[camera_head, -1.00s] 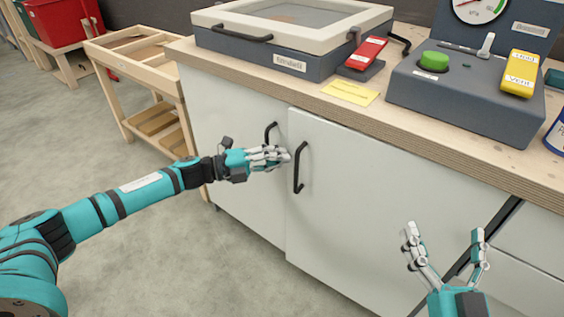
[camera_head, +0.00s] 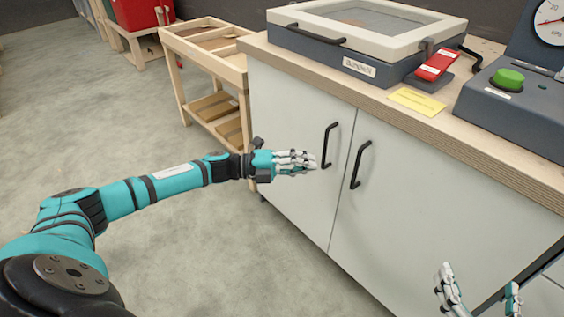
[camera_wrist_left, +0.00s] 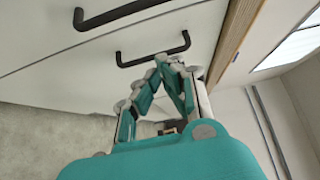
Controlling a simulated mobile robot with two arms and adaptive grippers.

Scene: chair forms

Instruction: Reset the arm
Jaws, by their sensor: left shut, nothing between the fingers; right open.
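My left arm (camera_head: 150,188) stretches in from the left in the head view. Its left gripper (camera_head: 312,162) is shut and empty, just left of the black handle (camera_head: 330,146) of the left cabinet door. In the left wrist view the fingers (camera_wrist_left: 168,62) come together at their tips, close to a black handle (camera_wrist_left: 153,53); I cannot tell whether they touch it. My right gripper (camera_head: 482,284) is open and empty at the lower right, in front of the cabinet, and partly cut off by the frame's bottom edge.
The white cabinet (camera_head: 415,215) has both doors closed, with a second handle (camera_head: 360,165) on the right door. Its wooden top holds a framed box (camera_head: 365,30), a red switch (camera_head: 437,64) and a green-button panel (camera_head: 509,79). A wooden cart (camera_head: 212,60) stands behind. The floor at left is clear.

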